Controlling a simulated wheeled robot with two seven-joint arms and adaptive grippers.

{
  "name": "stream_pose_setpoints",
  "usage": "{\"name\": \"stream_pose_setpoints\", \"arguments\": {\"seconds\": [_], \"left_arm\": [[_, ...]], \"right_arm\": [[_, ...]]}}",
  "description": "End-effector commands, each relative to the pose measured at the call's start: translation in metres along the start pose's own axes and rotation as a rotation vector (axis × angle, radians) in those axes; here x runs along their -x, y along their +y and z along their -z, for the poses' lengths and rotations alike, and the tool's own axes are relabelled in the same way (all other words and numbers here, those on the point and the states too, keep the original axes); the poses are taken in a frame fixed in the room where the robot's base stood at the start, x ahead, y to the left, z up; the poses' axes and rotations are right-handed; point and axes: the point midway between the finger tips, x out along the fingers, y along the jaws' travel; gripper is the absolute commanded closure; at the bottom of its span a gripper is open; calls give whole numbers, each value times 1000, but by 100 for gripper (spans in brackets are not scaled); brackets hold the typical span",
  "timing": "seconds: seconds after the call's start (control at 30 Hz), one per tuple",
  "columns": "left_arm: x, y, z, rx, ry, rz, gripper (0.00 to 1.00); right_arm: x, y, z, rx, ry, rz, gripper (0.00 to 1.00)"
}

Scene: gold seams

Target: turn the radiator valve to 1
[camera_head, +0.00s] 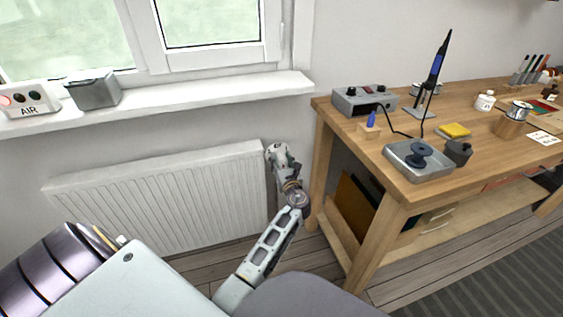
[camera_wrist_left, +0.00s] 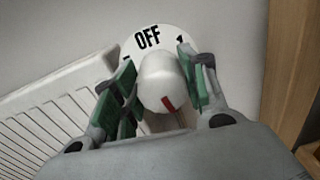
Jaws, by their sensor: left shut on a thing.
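The radiator valve's white knob (camera_wrist_left: 156,78) has a red mark on its lower right side in the left wrist view. Behind it is a white dial (camera_wrist_left: 147,39) with OFF at its top; marks on both sides are mostly hidden by my fingers. My left gripper (camera_wrist_left: 158,88) has its green-padded fingers on both sides of the knob and is shut on it. In the head view my left gripper (camera_head: 279,153) is at the top right corner of the white radiator (camera_head: 160,195), covering most of the valve. My right gripper is not in view.
A wooden workbench (camera_head: 400,190) stands close to the right of my left arm, with a grey control box (camera_head: 362,101) and a metal tray (camera_head: 419,174) on it. A window sill (camera_head: 200,98) runs above the radiator, holding an AIR box (camera_head: 27,99) and a grey container (camera_head: 94,92).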

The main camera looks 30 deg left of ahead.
Motion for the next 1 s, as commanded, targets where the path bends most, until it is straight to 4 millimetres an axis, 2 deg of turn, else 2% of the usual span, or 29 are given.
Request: {"name": "stream_pose_setpoints", "arguments": {"seconds": [0.3,0.57,1.0], "left_arm": [[0,1,1,215,-11,-2,81],[0,2,2,412,-19,-4,81],[0,2,4,767,-35,-8,81]], "right_arm": [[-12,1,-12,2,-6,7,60],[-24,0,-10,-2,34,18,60],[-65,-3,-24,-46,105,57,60]]}}
